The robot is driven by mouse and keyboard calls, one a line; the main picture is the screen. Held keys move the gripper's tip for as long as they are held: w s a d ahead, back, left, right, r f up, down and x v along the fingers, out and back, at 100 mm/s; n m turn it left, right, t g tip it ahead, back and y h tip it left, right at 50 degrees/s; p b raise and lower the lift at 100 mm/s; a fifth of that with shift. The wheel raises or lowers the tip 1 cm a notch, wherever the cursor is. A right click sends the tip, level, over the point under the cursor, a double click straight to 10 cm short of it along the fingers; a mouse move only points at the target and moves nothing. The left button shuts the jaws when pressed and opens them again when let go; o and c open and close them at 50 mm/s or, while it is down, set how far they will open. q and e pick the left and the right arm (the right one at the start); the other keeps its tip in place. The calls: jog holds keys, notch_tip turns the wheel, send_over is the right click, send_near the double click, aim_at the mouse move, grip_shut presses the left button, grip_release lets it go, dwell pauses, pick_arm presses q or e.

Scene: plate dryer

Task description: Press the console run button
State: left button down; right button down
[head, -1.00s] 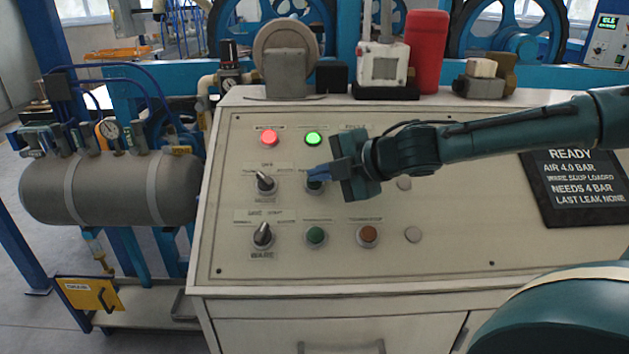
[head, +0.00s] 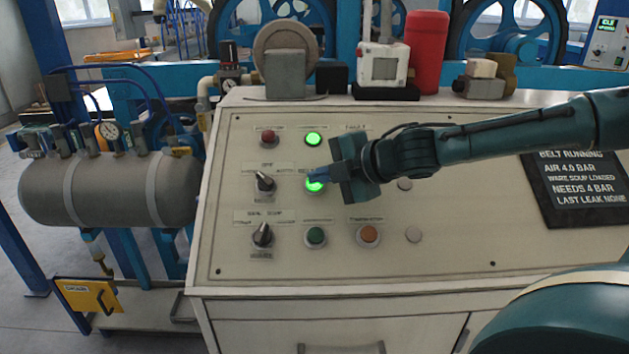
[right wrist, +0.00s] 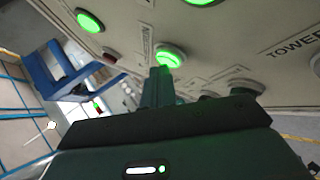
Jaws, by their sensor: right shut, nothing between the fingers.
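The console (head: 455,245) has a sloped cream panel with buttons and switches. A green button (head: 314,185) in the panel's middle row glows bright green. My right gripper (head: 318,175) is shut and empty, with its fingertips at the upper edge of this button. In the right wrist view the lit button (right wrist: 168,60) shows just beyond the closed fingertips (right wrist: 158,74). I cannot tell whether they still touch it. The button's label is partly hidden by the gripper. My left gripper is not in view.
A green lamp (head: 313,139) is lit above; a red lamp (head: 268,138) beside it is dark. Two selector switches (head: 264,183) (head: 262,235) stand left. Green (head: 315,236) and orange (head: 368,234) buttons are below. A dark board (head: 575,190) reads "BELT RUNNING", "AIR 4.0 BAR".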

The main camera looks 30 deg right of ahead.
jog(key=shift+r, duration=0.1)
jog(key=shift+s+a+r+p, duration=0.2)
jog(key=shift+s+r+p, duration=0.2)
jog(key=shift+r+p, duration=0.35)
jog(key=shift+f, duration=0.1)
jog(key=r+p, duration=0.1)
jog(key=s+a+r+p, duration=0.1)
jog(key=p, duration=0.1)
jog(key=s+r+p, duration=0.1)
jog(key=r+p, duration=0.1)
jog(key=shift+a+r, duration=0.1)
jog(key=shift+a, duration=0.05)
jog(key=shift+s, duration=0.1)
dwell(0.6)
